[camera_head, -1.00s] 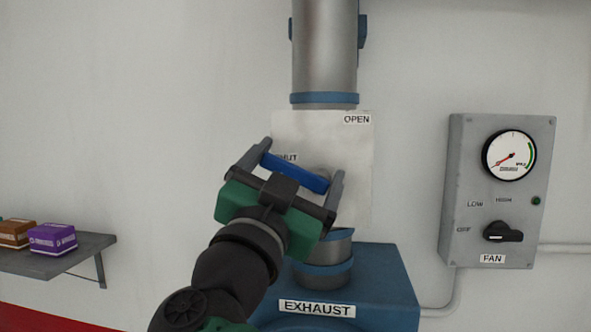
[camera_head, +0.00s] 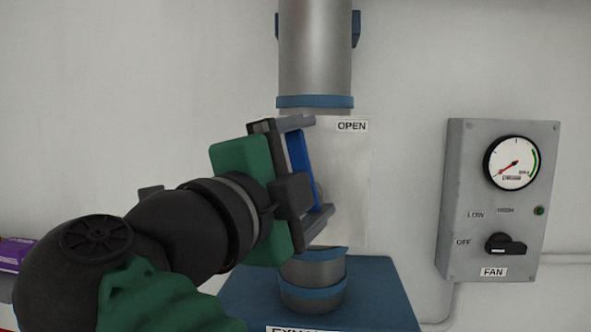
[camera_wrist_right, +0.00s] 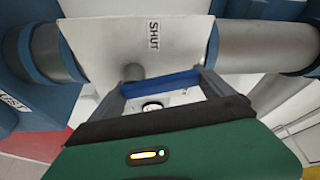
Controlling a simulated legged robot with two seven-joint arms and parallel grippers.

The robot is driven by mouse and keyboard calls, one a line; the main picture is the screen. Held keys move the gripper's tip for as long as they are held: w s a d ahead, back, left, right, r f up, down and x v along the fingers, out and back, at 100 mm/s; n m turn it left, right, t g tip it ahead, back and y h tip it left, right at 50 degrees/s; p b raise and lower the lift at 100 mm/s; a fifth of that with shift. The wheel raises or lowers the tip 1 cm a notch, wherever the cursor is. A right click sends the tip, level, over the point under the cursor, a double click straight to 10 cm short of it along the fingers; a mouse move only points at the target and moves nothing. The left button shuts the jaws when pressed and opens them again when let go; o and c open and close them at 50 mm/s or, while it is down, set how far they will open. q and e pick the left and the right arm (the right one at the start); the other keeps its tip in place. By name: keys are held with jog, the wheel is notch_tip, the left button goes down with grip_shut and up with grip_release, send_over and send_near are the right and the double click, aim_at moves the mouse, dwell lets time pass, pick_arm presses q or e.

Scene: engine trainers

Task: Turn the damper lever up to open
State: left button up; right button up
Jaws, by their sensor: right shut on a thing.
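The blue damper lever (camera_head: 299,168) stands nearly upright in front of the white plate (camera_head: 345,185) on the exhaust duct, leaning slightly with its top to the left. The plate's OPEN label (camera_head: 352,126) is at its upper right. My right gripper (camera_head: 322,168) is shut on the lever, with one finger above and one below its ends in the head view. In the right wrist view the lever (camera_wrist_right: 160,84) lies between the fingers, and the SHUT label (camera_wrist_right: 153,38) shows beyond it. The gripper partly hides the lever's pivot. My left gripper is not in view.
The metal duct (camera_head: 315,50) rises above the plate from the blue exhaust box (camera_head: 375,295). A grey fan control box (camera_head: 455,200) with a gauge and black knob (camera_head: 506,245) is on the wall at right. A purple box (camera_head: 15,252) shows at far left.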

jog(key=shift+s+d+f+m+g, duration=0.1)
jog(key=shift+d+m+g, duration=0.15)
jog(key=shift+m, duration=0.35)
jog(key=shift+d+m+g, duration=0.1)
jog(key=shift+m+g, duration=0.15)
jog(key=shift+m, duration=0.35)
jog(key=shift+f, duration=0.1)
jog(key=o, duration=1.8)
jog(key=shift+s, duration=0.35)
jog(key=p+v, duration=0.4)
jog(key=v, duration=1.2)
jog(key=shift+s+a+r, duration=0.25)
jog(key=shift+r, duration=0.05)
jog(key=shift+d, duration=0.1)
